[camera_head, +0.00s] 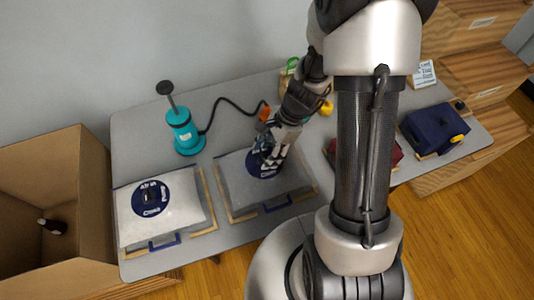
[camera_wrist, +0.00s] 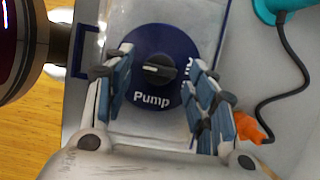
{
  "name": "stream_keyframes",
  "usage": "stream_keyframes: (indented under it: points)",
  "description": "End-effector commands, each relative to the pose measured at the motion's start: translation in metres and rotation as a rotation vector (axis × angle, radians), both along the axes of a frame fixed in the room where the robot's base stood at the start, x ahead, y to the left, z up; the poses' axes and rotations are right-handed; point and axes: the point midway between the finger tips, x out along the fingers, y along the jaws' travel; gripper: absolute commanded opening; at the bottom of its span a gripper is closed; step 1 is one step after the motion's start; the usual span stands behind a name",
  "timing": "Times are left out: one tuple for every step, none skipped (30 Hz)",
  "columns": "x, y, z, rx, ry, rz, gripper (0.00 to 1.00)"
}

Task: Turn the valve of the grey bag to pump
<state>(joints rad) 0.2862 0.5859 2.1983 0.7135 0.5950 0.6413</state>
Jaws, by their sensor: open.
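The grey bag (camera_head: 292,182) lies flat in the middle of the table, with a round dark blue valve plate on it. In the wrist view the valve plate (camera_wrist: 182,52) carries a dark knob (camera_wrist: 163,71) with a light mark on its left half. The word "Pump" is printed below the knob. Another label at right is partly hidden by a finger. My gripper (camera_wrist: 158,76) is open, with its fingers on either side of the knob and a visible gap to it. In the head view my gripper (camera_head: 270,155) is over this plate and hides part of it.
A paler bag (camera_head: 190,215) with a similar valve lies at left. A teal pump (camera_head: 184,132) stands behind, its black hose running to an orange nozzle (camera_head: 264,112), also beside my right finger in the wrist view (camera_wrist: 250,129). A navy bag (camera_head: 430,128) is at right. A cardboard box (camera_head: 60,165) stands left.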

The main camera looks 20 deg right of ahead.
Motion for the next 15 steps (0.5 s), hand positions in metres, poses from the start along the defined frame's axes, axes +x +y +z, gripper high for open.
stream_keyframes:
  points:
    - [-0.0002,0.0008,-0.0023,0.000,0.001,0.000,0.52]
    - [-0.0002,0.0011,-0.0026,0.000,0.001,0.000,0.52]
    - [-0.0002,0.0013,-0.0028,0.000,0.001,0.000,0.52]
    - [-0.0002,0.0013,-0.0028,0.000,0.001,0.000,0.52]
    - [-0.0002,0.0013,-0.0027,0.000,0.001,0.000,0.52]
    - [-0.0002,0.0013,-0.0025,0.000,0.001,0.000,0.52]
    - [-0.0002,0.0012,-0.0024,0.000,0.001,0.000,0.52]
    - [-0.0002,0.0013,-0.0024,0.000,0.001,0.000,0.52]
    - [-0.0002,0.0013,-0.0023,0.000,0.001,0.000,0.52]
    - [-0.0002,0.0013,-0.0023,0.000,0.001,0.000,0.50]
    - [-0.0002,0.0013,-0.0023,0.000,0.001,0.000,0.48]
    - [-0.0002,0.0012,-0.0022,0.000,0.001,0.000,0.45]
    - [-0.0002,0.0012,-0.0022,0.000,0.001,0.000,0.43]
    - [-0.0002,0.0012,-0.0022,0.000,0.001,0.000,0.41]
    - [-0.0002,0.0012,-0.0022,0.000,0.001,0.000,0.38]
